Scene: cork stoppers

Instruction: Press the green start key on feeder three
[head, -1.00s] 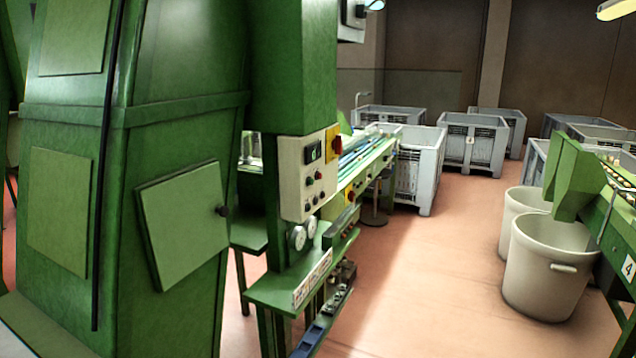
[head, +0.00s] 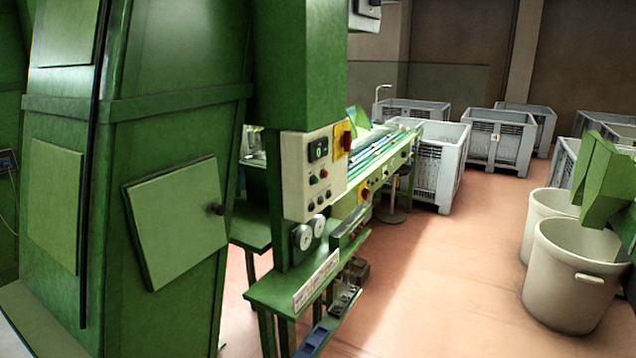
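A cream control panel (head: 308,188) is fixed to the green machine's column, left of centre in the head view. I cannot read a feeder number on this machine. Neither of my grippers shows in the view.
A tall green cabinet (head: 165,120) fills the left. A green shelf (head: 270,290) juts out below the panel. Two cream bins (head: 572,275) stand at right beside a green chute (head: 606,180). Grey crates (head: 497,142) stand at the back. The reddish floor (head: 440,270) between is clear.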

